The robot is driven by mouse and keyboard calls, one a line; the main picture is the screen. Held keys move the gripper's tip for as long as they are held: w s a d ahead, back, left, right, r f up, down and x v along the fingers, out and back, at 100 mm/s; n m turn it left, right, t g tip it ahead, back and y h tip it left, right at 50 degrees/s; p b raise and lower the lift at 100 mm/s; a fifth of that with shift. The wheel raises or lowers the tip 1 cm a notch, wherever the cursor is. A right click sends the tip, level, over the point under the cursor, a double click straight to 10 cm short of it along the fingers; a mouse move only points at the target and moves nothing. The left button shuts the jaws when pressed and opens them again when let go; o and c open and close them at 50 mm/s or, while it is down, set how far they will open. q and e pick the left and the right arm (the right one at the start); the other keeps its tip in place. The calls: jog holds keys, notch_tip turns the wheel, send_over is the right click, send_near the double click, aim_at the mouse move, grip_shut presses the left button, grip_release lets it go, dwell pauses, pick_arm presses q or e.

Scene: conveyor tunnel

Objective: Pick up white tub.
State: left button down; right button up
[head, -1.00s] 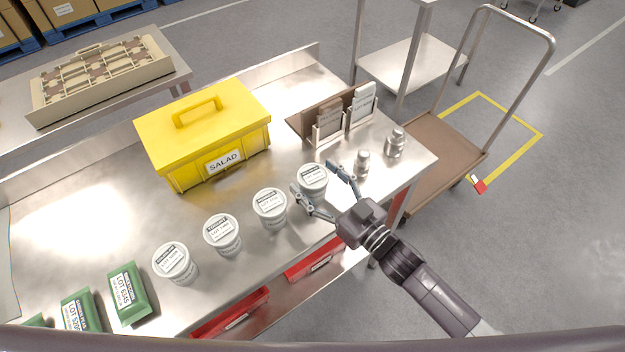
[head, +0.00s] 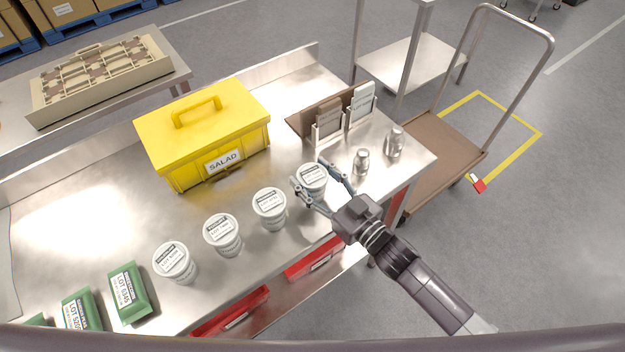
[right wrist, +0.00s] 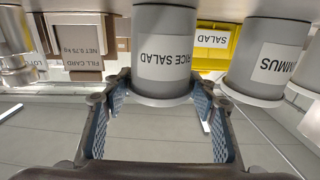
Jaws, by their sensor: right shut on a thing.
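Several white tubs with labelled lids stand in a row along the front of the steel table. The rightmost white tub (head: 312,178) is between the fingers of my right gripper (head: 322,180), which is shut on it. In the right wrist view, this tub (right wrist: 163,55) appears upside down with a "RICE SALAD" label, and the blue-padded fingers (right wrist: 160,118) lie on either side of it. The other white tubs (head: 270,208), (head: 222,234) and (head: 175,262) stand to its left. My left gripper is not in view.
A yellow "SALAD" box (head: 205,135) stands behind the tubs. Metal shakers (head: 362,161) and card holders (head: 328,128) are to the right and behind. Green packs (head: 128,292) lie at the front left. The steel table (head: 90,215) is bare at left.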

jog(key=shift+r, duration=0.15)
notch_tip(320, 180, up, 20)
jog(key=shift+b, duration=0.3)
